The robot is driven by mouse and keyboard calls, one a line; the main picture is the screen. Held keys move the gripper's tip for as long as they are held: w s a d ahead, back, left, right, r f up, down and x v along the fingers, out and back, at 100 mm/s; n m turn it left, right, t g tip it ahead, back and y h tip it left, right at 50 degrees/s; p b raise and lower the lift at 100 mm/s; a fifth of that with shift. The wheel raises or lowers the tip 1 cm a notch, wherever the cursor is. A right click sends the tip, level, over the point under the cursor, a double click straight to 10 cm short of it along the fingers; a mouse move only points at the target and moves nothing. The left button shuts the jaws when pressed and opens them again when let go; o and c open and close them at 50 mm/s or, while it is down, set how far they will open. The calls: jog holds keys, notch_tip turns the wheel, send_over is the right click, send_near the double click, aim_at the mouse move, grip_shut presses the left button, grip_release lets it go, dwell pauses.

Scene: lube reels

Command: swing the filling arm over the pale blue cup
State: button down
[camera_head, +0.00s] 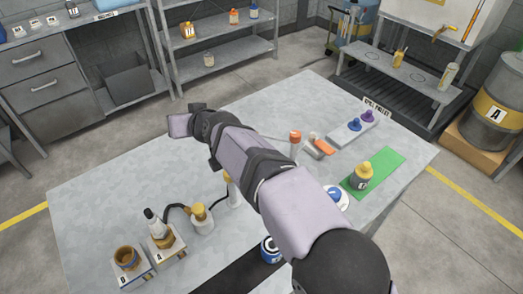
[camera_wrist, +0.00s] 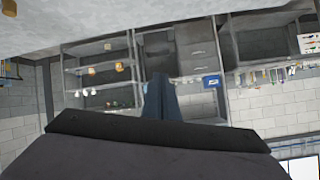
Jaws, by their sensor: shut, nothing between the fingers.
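I cannot pick out a pale blue cup in either view; my arm hides the middle of the table. A pale post with a yellow part (camera_head: 232,192) stands partly behind my arm; I cannot tell whether it is the filling arm. A white and blue round thing (camera_head: 337,197) shows beside my arm, and a blue and white container (camera_head: 270,250) stands nearer the front. My gripper (camera_wrist: 160,80) shows as dark, shut fingers in the wrist view, with nothing between them. My arm reaches across the table toward the far left.
A bottle with a dark hose (camera_head: 201,219) and two stands (camera_head: 168,252) are at the table's left. A green mat (camera_head: 387,160) bears a yellow-topped bottle (camera_head: 361,178). A grey tray (camera_head: 347,134) with blue and purple parts lies behind. The table's far left is clear.

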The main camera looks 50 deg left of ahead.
jog(key=w+d+n+h+p, duration=0.1)
jog(key=w+d+h+p, duration=0.3)
jog(key=w+d+h, duration=0.75)
jog(key=w+d+f+y+p, duration=0.1)
jog(key=d+f+y+p, duration=0.2)
jog(key=f, duration=0.7)
jog(key=shift+d+t+p, duration=0.4)
jog(key=shift+d, duration=0.4)
jog(key=shift+w, duration=0.1)
